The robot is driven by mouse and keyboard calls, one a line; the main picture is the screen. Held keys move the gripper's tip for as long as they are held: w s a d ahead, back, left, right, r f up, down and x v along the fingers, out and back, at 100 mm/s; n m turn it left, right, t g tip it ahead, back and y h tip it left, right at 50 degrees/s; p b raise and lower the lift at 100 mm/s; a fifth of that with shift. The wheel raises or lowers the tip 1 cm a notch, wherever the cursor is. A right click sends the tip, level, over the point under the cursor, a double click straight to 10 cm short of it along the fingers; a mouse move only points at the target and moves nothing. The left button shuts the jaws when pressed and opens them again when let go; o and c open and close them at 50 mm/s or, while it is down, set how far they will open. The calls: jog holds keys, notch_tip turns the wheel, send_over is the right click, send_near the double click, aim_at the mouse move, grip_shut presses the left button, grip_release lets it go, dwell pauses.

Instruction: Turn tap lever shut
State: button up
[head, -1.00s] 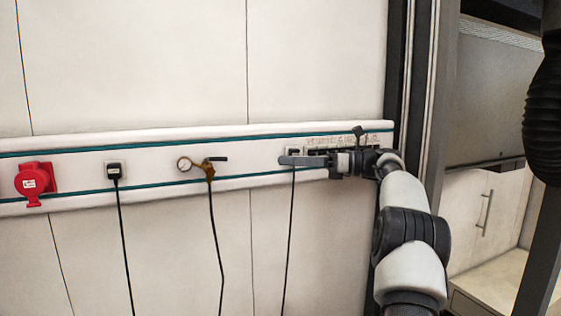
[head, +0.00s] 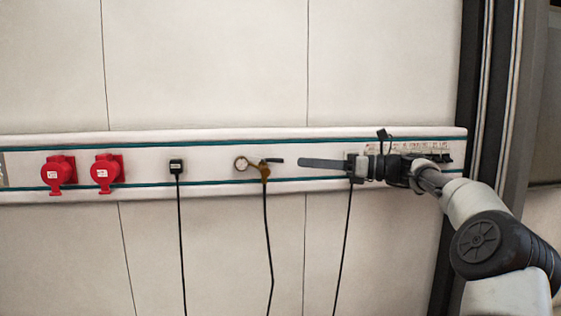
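A dark hose hangs from the tap. My gripper (head: 300,162) reaches in from the right, its long grey finger pointing left along the rail. The fingertip appears just right of the lever's end, with a small gap in the picture. Depth to the wall is unclear. Only one finger outline shows, so its opening cannot be judged.
Two red sockets (head: 58,174) (head: 107,172) and a black plug (head: 177,166) with a hanging cable are left of the tap. Another socket (head: 357,168) with a cable is partly behind my gripper. Small labelled switches (head: 435,150) are at the rail's right end. The wall above is bare.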

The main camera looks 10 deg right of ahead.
aim_at(280, 160)
jog(key=p+x, duration=0.1)
jog(key=x, duration=0.8)
jog(key=shift+a, duration=0.1)
grip_shut()
